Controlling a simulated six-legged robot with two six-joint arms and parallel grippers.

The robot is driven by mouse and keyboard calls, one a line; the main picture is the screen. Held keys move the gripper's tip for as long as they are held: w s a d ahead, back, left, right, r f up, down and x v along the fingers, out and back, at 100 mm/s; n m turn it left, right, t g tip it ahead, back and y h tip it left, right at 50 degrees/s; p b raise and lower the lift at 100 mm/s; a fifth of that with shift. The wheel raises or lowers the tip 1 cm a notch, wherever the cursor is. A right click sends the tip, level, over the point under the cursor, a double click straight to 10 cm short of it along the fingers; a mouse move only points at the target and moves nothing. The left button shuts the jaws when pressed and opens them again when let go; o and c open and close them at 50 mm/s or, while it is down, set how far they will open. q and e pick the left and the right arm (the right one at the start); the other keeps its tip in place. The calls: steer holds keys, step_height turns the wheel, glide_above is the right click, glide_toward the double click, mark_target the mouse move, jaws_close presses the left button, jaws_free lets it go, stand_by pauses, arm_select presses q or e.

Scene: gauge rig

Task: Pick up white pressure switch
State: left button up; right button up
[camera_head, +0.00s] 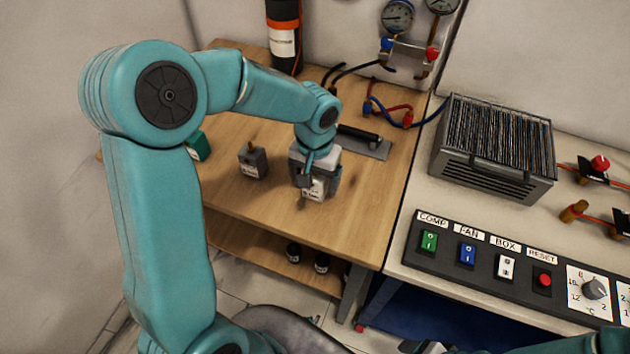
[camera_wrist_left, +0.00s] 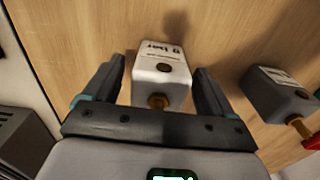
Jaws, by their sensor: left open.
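The white pressure switch (camera_head: 318,189) stands on the wooden table, partly hidden by my left gripper in the head view. In the left wrist view the white pressure switch (camera_wrist_left: 163,62) shows printed text and a brass fitting towards the gripper's palm. My left gripper (camera_head: 308,185) points down at it. In the left wrist view its open fingers (camera_wrist_left: 160,68) stand on either side of the switch, with a gap visible on each side. At the bottom right of the head view, part of my right arm (camera_head: 590,342) shows; its gripper's state is unclear.
A grey switch (camera_head: 253,164) with a brass fitting stands left of the white one, and a green one (camera_head: 199,147) further left. A flat metal plate with a dark handle (camera_head: 360,135) lies behind. The control bench (camera_head: 405,235) is to the right.

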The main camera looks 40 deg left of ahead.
arm_select(q)
steer(key=shift+w+f, duration=0.1)
steer(key=shift+f, duration=0.3)
steer(key=c, duration=1.2)
steer(key=shift+r, duration=0.1)
steer(key=shift+r+p, duration=0.55)
steer(key=shift+r, duration=9.45)
